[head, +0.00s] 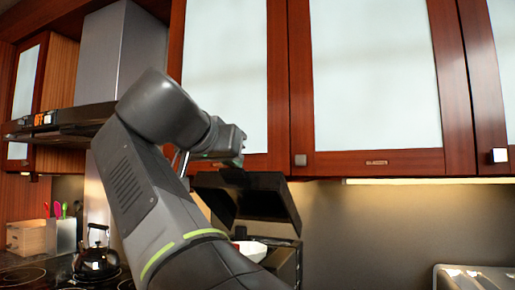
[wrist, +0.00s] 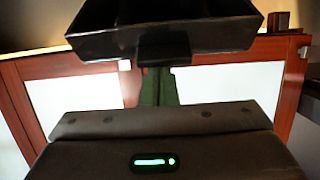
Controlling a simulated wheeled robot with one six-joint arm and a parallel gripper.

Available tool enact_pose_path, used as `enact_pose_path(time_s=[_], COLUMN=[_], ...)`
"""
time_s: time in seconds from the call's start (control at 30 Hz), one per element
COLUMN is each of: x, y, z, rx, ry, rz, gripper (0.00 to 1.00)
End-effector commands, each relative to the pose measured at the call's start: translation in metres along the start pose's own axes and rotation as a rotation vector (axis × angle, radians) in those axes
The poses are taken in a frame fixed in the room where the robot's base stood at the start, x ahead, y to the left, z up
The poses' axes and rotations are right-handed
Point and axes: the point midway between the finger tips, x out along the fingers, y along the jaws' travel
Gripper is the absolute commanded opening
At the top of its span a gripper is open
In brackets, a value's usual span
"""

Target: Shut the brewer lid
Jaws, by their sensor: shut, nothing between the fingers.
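The brewer's dark lid (head: 268,198) stands raised and tilted back above the brewer body (head: 286,264) in the head view. In the wrist view the lid (wrist: 210,38) fills the top, with a small tab (wrist: 165,50) at the middle of its edge. My gripper (head: 228,158) is shut and empty, just above and left of the lid in the head view. Its dark green fingers (wrist: 158,88) point toward the tab in the wrist view. I cannot tell whether they touch it. My arm hides part of the brewer.
Wall cabinets (head: 375,80) hang close above and behind the brewer. A white bowl (head: 250,250) shows at the brewer's front. A black kettle (head: 96,255) is on the stove at left, below a range hood (head: 65,120). A toaster (head: 473,277) is at lower right.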

Motion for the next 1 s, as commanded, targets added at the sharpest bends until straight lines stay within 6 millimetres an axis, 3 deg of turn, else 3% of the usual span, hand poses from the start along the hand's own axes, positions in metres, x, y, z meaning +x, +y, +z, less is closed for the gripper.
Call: enact_pose_path(time_s=[0.03, 0.5, 1.0], x=[0.001, -0.01, -0.009], y=[-0.001, 0.0, 0.0], z=[0.017, 0.072, 0.129], rx=[-0.002, -0.002, 0.0], ry=[0.021, 0.243, 0.412], rz=[-0.004, -0.002, -0.002], gripper=[0.0, 0.0, 0.0])
